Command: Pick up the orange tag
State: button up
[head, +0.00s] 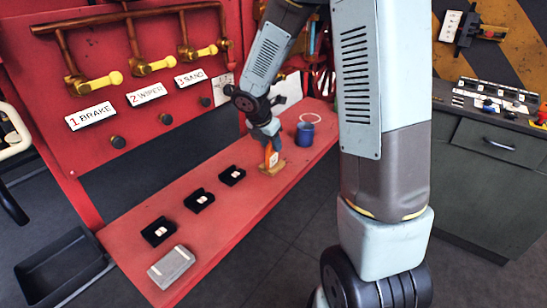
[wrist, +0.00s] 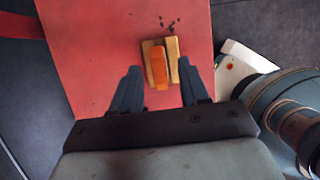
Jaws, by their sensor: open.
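The orange tag (wrist: 159,68) stands in a small light wooden holder (wrist: 173,50) on the red bench. In the head view the tag (head: 272,158) shows as an orange and white piece just under my gripper (head: 268,132), above its wooden holder (head: 272,168). In the wrist view my gripper (wrist: 158,88) is open and empty. Its two fingers are apart, one to each side of the tag's near end. I cannot tell how high the fingertips are above the holder.
A blue cup (head: 305,134) stands right of the holder on the red bench (head: 150,210). Several black boxes (head: 198,201) and a grey block (head: 171,267) lie to the left. A red panel with brass valves (head: 142,66) rises behind. Small dark bits lie beyond the holder.

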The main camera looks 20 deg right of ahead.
aim_at(272, 155)
jog(key=shift+x, duration=1.8)
grip_shut()
